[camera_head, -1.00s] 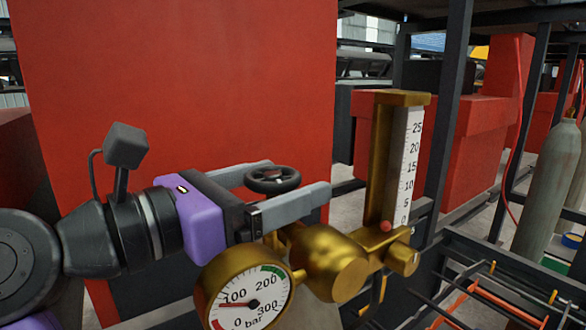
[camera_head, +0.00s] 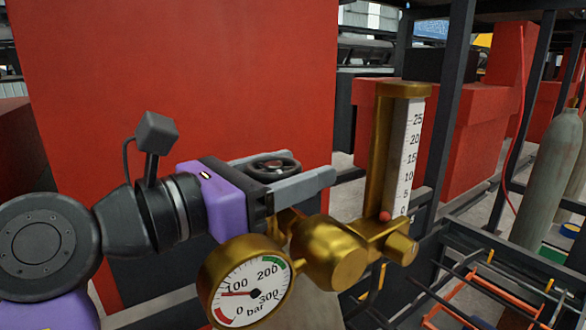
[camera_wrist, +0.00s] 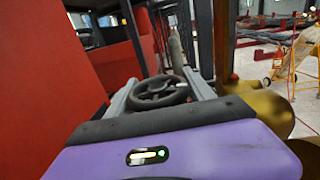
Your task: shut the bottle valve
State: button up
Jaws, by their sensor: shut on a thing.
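A dark round handwheel (camera_head: 273,167) sits atop a brass regulator body (camera_head: 328,253). My gripper (camera_head: 309,165) has its two grey fingers on either side of the handwheel, shut on it near the finger roots. In the wrist view the handwheel (camera_wrist: 157,91) lies between the two fingers. A round pressure gauge (camera_head: 247,283) faces the head camera, its needle near 100 bar. A brass flow meter (camera_head: 403,150) stands upright at the right, its red ball (camera_head: 385,216) low beside the 0 mark. The bottle below the valve is hidden behind my arm and the gauge.
A large red panel (camera_head: 190,85) stands close behind the arm. Dark frame posts (camera_head: 452,110) rise at the right. A rack with orange bars (camera_head: 480,303) lies at the lower right, and a grey-green cylinder (camera_head: 548,180) stands farther right.

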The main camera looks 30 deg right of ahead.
jog(key=shift+g, duration=0.3)
jog(key=m+g, duration=0.1)
jog(key=g, duration=0.1)
jog(key=m+g, duration=0.2)
jog(key=s+m+g+y, duration=0.1)
jog(key=m+g, duration=0.1)
jog(key=g, duration=0.1)
jog(key=shift+s+a+m+g+y, duration=0.1)
jog(key=shift+s+m+g+y, duration=0.1)
jog(key=shift+m+g+y, duration=0.6)
jog(key=shift+s+a+m+g+y, duration=0.2)
jog(key=shift+m+g, duration=0.4)
jog(key=shift+g, duration=0.55)
jog(key=shift+s+a+m+g+y, duration=0.1)
jog(key=shift+s+m+g+y, duration=0.1)
jog(key=shift+m+g+y, duration=0.6)
jog(key=shift+g, duration=0.25)
jog(key=o, duration=1.4)
jog(key=shift+c, duration=0.2)
jog(key=shift+h, duration=0.3)
